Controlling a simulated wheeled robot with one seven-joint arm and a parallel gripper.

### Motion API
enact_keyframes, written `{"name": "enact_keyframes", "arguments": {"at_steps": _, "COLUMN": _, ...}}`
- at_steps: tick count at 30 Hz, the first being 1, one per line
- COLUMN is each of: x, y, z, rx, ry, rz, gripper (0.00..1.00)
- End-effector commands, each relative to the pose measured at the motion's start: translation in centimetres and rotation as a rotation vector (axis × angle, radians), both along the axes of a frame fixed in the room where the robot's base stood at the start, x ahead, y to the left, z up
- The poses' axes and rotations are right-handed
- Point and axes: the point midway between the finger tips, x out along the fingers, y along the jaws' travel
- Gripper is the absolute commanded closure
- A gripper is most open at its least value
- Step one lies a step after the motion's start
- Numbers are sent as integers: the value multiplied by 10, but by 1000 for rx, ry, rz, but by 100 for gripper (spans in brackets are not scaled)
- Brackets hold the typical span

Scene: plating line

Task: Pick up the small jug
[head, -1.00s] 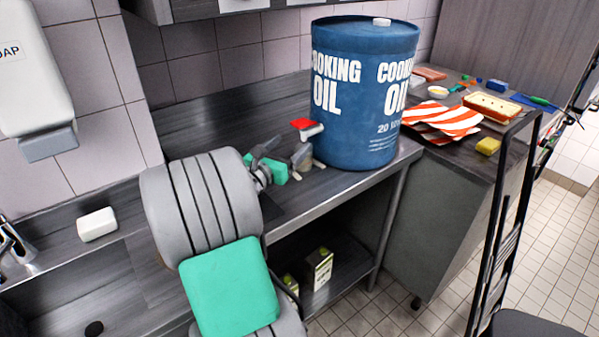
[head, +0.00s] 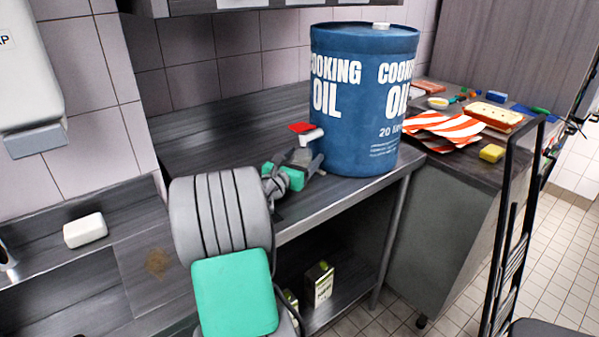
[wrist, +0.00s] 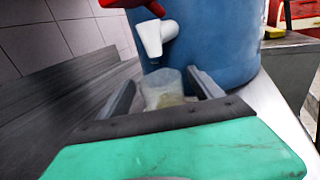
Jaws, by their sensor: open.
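The small jug (wrist: 163,90) is a pale, translucent vessel on the steel counter under the drum's tap. In the wrist view it stands between the two open fingers of my gripper (wrist: 162,88); its lower part is hidden by the gripper body. I cannot tell whether the fingers touch it. In the head view my gripper (head: 306,164) reaches in beside the drum, and the jug (head: 302,155) is mostly hidden there.
A blue cooking oil drum (head: 350,110) stands right behind the jug. Its white tap (wrist: 154,36) with a red handle overhangs the jug closely. Striped cloths (head: 445,130) and a yellow sponge (head: 491,153) lie on the right counter. The counter left of the drum is clear.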

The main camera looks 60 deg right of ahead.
Motion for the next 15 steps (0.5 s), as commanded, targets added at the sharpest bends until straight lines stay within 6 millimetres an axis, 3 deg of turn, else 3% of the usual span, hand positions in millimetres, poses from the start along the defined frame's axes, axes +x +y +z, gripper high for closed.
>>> {"name": "enact_keyframes", "arguments": {"at_steps": 3, "x": 0, "y": 0, "z": 0, "rx": 0, "ry": 0, "rz": 1, "gripper": 25}}
{"name": "enact_keyframes", "arguments": {"at_steps": 15, "x": 0, "y": 1, "z": 0, "rx": 0, "ry": -1, "rz": 1, "gripper": 58}}
